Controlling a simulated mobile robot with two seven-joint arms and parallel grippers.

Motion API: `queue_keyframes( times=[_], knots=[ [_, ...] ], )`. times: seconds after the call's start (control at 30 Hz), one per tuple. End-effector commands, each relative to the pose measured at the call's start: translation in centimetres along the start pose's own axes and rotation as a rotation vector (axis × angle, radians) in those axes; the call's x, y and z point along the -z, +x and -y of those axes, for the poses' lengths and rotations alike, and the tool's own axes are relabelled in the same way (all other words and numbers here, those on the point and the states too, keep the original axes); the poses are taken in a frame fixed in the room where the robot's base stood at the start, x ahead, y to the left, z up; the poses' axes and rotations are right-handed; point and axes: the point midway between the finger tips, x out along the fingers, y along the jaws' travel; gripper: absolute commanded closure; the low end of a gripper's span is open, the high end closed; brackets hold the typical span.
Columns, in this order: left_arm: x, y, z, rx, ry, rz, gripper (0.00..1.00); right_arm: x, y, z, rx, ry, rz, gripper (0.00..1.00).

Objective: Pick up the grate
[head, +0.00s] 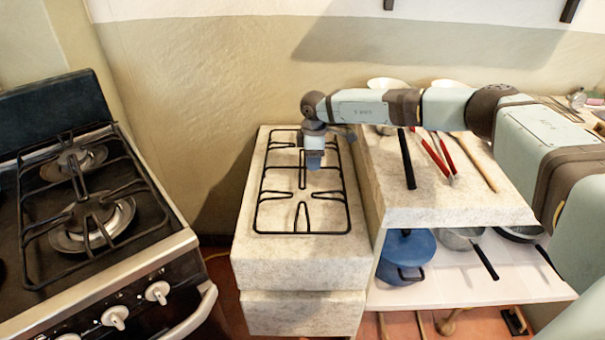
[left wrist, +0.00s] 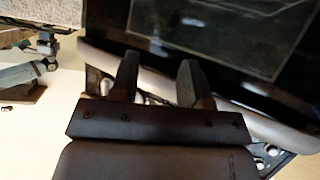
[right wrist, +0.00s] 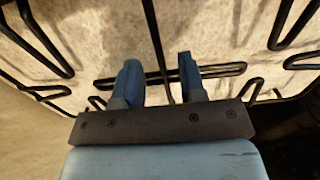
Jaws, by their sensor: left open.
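A black wire grate (head: 302,233) lies flat on the pale stone block (head: 300,263) in the middle of the head view. My right gripper (head: 314,163) is over the far half of this grate, pointing down. In the right wrist view the right gripper (right wrist: 158,64) has its fingers apart, with a grate bar (right wrist: 157,45) running between them in the picture. I cannot tell whether the fingers touch the bar. My left gripper (left wrist: 156,78) is open and empty in the left wrist view, in front of the oven; the head view does not show it.
A stove (head: 150,262) with its own black grate and burners stands at the left. To the right, a stone-topped shelf (head: 440,208) carries several utensils and bowls. A blue pot (head: 405,252) and pans sit on the white shelf below. The wall is close behind.

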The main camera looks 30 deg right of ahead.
Motion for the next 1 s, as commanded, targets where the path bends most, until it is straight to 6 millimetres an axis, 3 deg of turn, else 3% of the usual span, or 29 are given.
queue_keyframes(
  times=[0.07,0.2,0.33,0.43,0.47,0.6,0.63,1.0],
  knots=[
    [-0.3,0.3,-0.1,-0.005,-0.007,-0.013,0.57,-0.3,1.7,0.1,0.001,0.000,0.003,0.63],
    [1.1,0.4,-0.7,-0.021,-0.014,-0.074,0.57,-0.3,3.5,0.1,0.001,0.000,0.002,0.63],
    [2.9,0.3,-1.0,-0.032,-0.008,-0.122,0.57,-0.2,3.7,0.1,0.001,0.000,0.001,0.63],
    [3.2,0.3,-1.0,-0.035,-0.001,-0.126,0.57,-0.2,3.6,0.1,0.001,0.000,0.001,0.63],
    [3.1,0.3,-1.0,-0.035,0.000,-0.124,0.57,-0.2,3.6,0.1,0.001,0.000,0.001,0.65],
    [2.6,0.3,-0.9,-0.035,0.003,-0.111,0.57,-0.2,3.6,0.1,0.001,0.000,0.001,0.97],
    [2.5,0.3,-0.9,-0.035,0.003,-0.109,0.57,-0.2,3.6,0.1,0.001,0.000,0.001,1.00],
    [2.2,0.3,-0.7,-0.027,-0.006,-0.101,0.57,-0.2,3.6,0.1,0.001,0.000,0.001,1.00]
  ],
)
